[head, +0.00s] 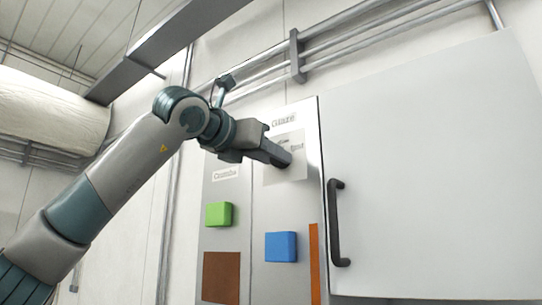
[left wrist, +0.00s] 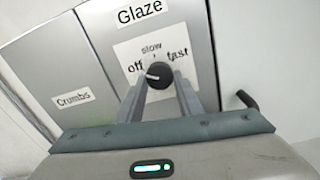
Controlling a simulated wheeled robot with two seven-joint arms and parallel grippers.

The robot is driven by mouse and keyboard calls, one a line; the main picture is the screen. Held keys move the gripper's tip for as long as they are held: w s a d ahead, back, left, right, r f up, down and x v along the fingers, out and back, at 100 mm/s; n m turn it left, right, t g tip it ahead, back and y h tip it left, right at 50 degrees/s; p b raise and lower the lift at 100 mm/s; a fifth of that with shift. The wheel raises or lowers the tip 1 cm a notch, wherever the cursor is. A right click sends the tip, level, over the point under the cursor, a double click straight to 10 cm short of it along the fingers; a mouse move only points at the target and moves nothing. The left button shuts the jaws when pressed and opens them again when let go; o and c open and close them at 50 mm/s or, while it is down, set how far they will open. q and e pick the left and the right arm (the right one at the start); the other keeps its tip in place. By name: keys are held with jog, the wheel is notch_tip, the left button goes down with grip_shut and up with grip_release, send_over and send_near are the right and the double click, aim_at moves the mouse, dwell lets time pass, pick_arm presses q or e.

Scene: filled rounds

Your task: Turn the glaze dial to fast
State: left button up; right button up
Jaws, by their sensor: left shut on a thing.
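The glaze dial (left wrist: 159,74) is a round black knob on a white plate (left wrist: 125,53) marked off, slow and fast, under the Glaze label. A pale mark shows on the knob's left side, on the side of off; its exact setting is hard to read. My left gripper (left wrist: 160,82) is shut on the dial, one finger on each side of it. In the head view my left gripper (head: 286,160) reaches the Glaze plate (head: 292,175) from the left and hides the dial. My right gripper is in neither view.
A Crumbs panel (head: 226,173) is left of the Glaze panel. A green block (head: 218,214) and a blue block (head: 280,247) stick out below. A white door (head: 440,170) with a black handle (head: 337,225) is at right. Pipes run above.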

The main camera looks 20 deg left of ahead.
pick_arm(q)
jog(key=shift+m, duration=0.4)
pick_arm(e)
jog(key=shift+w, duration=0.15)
pick_arm(q)
jog(key=shift+w+a+m+h+p, duration=0.2)
jog(key=shift+m+p, duration=1.3)
jog(key=shift+m, duration=4.45)
jog(key=shift+s+d+m+h+p, duration=0.2)
jog(key=shift+m+p, duration=1.3)
jog(key=shift+m, duration=4.45)
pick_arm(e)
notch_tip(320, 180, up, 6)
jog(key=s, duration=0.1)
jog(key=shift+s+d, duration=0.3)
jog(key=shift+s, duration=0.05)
pick_arm(q)
jog(key=shift+w+a, duration=0.1)
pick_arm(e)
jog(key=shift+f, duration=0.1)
pick_arm(q)
jog(key=o, duration=1.1)
jog(key=shift+c, duration=0.2)
jog(key=shift+r, duration=0.1)
